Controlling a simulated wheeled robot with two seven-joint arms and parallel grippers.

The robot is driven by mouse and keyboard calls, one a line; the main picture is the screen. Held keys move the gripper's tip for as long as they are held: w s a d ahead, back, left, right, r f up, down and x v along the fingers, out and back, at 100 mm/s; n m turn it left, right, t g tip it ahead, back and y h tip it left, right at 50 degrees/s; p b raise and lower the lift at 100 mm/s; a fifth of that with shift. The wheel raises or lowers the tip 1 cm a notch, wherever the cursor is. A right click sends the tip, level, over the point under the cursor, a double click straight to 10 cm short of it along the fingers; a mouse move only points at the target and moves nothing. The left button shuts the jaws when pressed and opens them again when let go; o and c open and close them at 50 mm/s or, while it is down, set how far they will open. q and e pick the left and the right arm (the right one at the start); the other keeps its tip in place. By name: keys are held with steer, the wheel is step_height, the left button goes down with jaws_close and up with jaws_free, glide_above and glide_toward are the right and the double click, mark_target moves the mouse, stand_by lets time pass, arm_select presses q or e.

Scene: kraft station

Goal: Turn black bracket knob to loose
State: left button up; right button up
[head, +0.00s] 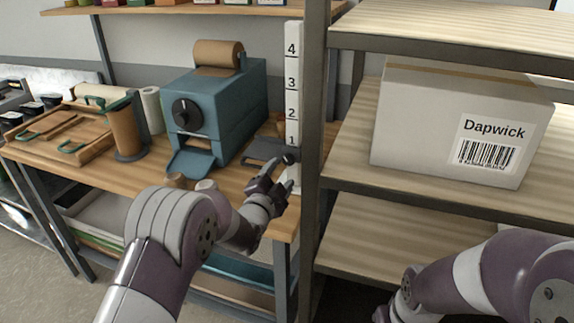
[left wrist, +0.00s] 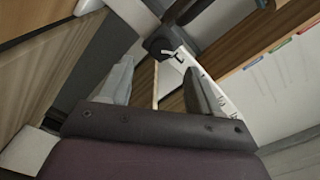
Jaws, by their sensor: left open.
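The black bracket knob (head: 291,157) is a small dark round piece low on the front of the white upright scale (head: 292,70), just below the number 1. A dark grey bracket plate (head: 262,150) sits to its left. My left gripper (head: 279,173) is open just in front of and below the knob. In the left wrist view, the black knob (left wrist: 158,45) lies beyond the two spread fingertips (left wrist: 160,85), roughly between them and apart from them. The knob's setting is too small to read.
A blue paper dispenser (head: 235,110) with a black dial stands left of the scale. A dark shelf post (head: 315,120) rises close on the right, with a Dapwick box (head: 420,120) on the shelf beyond. A brown roll (head: 126,130) and a wooden tray (head: 40,158) stand further left.

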mark_target(287, 162)
arm_select(q)
steer(key=x, duration=0.5)
steer(key=shift+w+a+f+p, duration=0.1)
steer(key=shift+w+a+p, duration=0.1)
steer(key=shift+a+p, duration=0.1)
steer(key=shift+w+d, duration=0.1)
steer(key=shift+d, duration=0.2)
steer(key=shift+a, duration=0.1)
steer(key=c, duration=1)
steer(key=shift+f+n+b, duration=0.15)
steer(key=shift+n+b, duration=1.15)
steer(key=shift+b, duration=0.05)
steer(key=shift+c, duration=0.2)
steer(key=n+b, duration=0.2)
steer(key=shift+n, duration=0.4)
steer(key=shift+n+b, duration=0.3)
steer(key=shift+n, duration=0.5)
